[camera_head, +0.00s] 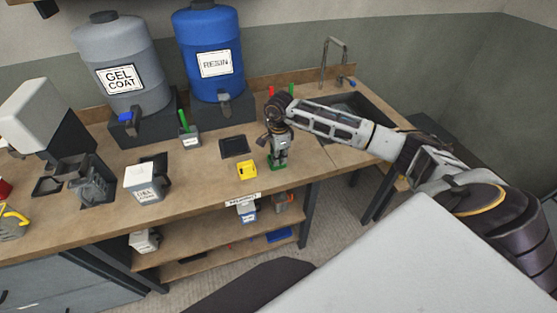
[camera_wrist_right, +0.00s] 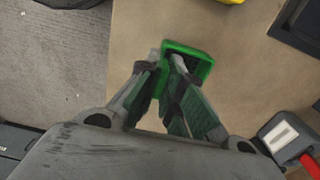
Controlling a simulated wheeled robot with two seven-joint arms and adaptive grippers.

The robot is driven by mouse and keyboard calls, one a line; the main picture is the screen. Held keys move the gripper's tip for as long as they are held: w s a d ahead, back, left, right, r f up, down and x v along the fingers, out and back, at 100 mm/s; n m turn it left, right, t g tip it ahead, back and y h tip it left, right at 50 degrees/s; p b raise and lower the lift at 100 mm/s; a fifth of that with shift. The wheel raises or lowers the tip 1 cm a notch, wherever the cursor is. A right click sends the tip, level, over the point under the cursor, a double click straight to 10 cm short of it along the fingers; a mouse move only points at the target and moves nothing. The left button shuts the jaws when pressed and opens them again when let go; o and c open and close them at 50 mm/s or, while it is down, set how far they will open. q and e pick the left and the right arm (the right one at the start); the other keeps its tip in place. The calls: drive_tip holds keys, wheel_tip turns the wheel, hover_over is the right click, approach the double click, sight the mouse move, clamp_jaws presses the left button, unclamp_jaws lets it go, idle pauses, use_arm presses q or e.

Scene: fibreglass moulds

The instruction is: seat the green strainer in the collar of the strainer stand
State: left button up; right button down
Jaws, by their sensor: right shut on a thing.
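The green strainer (camera_head: 277,166) shows as a small green piece low over the front of the bench. In the right wrist view it is a green square frame (camera_wrist_right: 205,48) between and beyond my fingertips. My right gripper (camera_head: 280,160) points down and is shut on it. The fingers hide part of the strainer, and I cannot tell whether it touches the bench top. I cannot make out the strainer stand or its collar for certain. My left gripper is not in view.
A yellow open block (camera_head: 247,170) stands just left of the strainer, and a dark square pad (camera_head: 233,146) lies behind it. Gel coat (camera_head: 116,65) and resin (camera_head: 210,57) drums stand at the back. The bench's front edge is close.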

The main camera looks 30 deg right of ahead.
drive_tip(key=shift+r+b, duration=0.8)
drive_tip(key=shift+r, duration=3.9)
drive_tip(key=shift+r, duration=0.1)
